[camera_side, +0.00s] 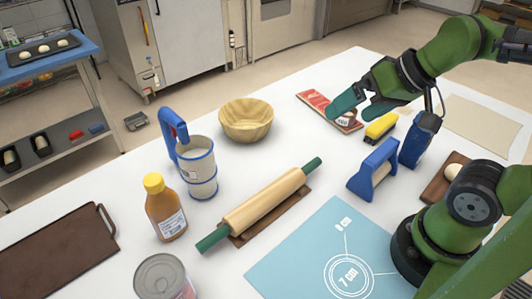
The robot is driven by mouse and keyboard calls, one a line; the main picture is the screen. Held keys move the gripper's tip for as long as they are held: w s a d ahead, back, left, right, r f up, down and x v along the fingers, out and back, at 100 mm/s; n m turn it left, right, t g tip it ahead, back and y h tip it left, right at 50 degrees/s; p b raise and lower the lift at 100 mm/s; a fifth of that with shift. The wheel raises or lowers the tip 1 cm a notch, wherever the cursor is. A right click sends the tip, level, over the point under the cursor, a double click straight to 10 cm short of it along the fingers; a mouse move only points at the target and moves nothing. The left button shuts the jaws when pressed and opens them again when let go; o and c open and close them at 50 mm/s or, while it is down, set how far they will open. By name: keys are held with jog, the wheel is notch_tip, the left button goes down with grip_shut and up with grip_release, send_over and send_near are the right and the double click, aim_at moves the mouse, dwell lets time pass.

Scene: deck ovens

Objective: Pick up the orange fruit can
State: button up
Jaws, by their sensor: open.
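A metal can (162,275) stands upright at the bottom edge of the view, partly cut off. Its grey lid faces up, and a strip of its label with some red shows at its right side. I cannot tell from the label whether it is orange fruit. My gripper (349,114) is at the upper right, far from the can, over or near a red packet (313,98) on the table. Its two dark green fingers are apart with nothing visible between them.
A bottle with yellow cap (166,211), a blue-handled canister (198,172), a rolling pin (260,205) on a brown board, and a dark brown tray (55,255) surround the can. A wooden bowl (246,121) stands farther back. A blue mat (295,262) lies right.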

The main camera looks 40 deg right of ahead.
dwell(0.4)
jog(key=n+g+h, duration=0.2)
jog(key=n+g, duration=0.1)
jog(key=g, duration=0.4)
send_over(158, 276)
notch_tip(158, 276, down, 2)
notch_tip(158, 276, down, 11)
jog(key=shift+s+a+r, duration=0.1)
jog(key=shift+s+r, duration=0.05)
jog(key=shift+r, duration=0.05)
jog(key=shift+f, duration=3.25)
jog(key=shift+r, duration=0.15)
jog(key=c, duration=1.3)
